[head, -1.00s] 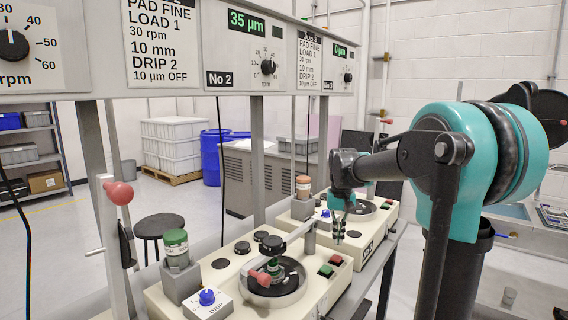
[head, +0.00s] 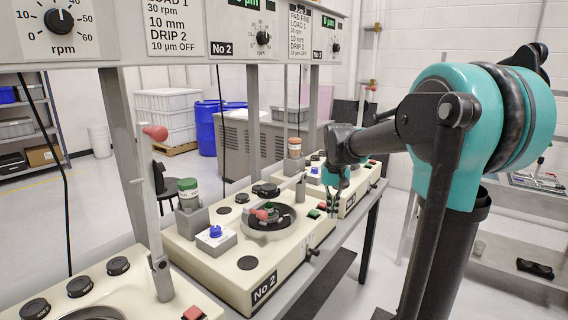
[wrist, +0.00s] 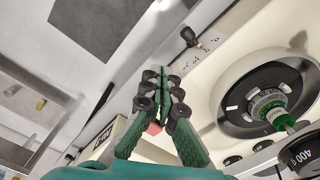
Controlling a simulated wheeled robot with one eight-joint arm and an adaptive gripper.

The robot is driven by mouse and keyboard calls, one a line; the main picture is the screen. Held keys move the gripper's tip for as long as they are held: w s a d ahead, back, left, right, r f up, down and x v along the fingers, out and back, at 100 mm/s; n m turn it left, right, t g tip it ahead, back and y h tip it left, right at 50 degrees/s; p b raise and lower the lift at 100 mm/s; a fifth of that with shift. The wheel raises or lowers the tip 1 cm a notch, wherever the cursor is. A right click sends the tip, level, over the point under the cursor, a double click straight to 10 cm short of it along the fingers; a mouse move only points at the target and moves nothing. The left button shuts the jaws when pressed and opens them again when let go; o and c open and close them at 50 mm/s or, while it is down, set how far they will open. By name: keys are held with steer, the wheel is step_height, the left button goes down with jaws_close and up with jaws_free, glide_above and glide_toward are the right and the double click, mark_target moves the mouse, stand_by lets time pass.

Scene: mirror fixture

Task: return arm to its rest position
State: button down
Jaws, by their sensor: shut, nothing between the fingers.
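My gripper (wrist: 160,98) shows in the wrist view with its green and black fingers closed together and empty. In the head view my gripper (head: 334,203) hangs at the end of my arm, in front of the machine farther along the bench. My arm (head: 385,135) reaches from the teal shoulder at right toward the middle of the picture, with the wrist bent down. The wrist view shows a round black plate (wrist: 262,95) with a green-capped holder on it, to the right of my fingers and apart from them.
The No 2 machine (head: 215,262) stands on the bench with a raised lever (head: 150,210) at its left. A green-capped bottle (head: 188,190) and a blue knob sit on it. Control panels (head: 120,35) hang above. The floor (head: 300,290) right of the bench is partly clear.

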steer(key=s+d+f+t, duration=0.1)
steer(key=s+f+t, duration=0.1)
steer(key=s+f, duration=0.6)
steer(key=s+d+f+n+t, duration=0.1)
steer(key=s+d+f, duration=0.1)
steer(key=s+f, duration=0.7)
steer(key=s, duration=0.3)
steer(key=shift+s+d+t, duration=0.3)
steer(key=shift+s+t, duration=0.1)
steer(key=c, duration=2.3)
jaws_free()
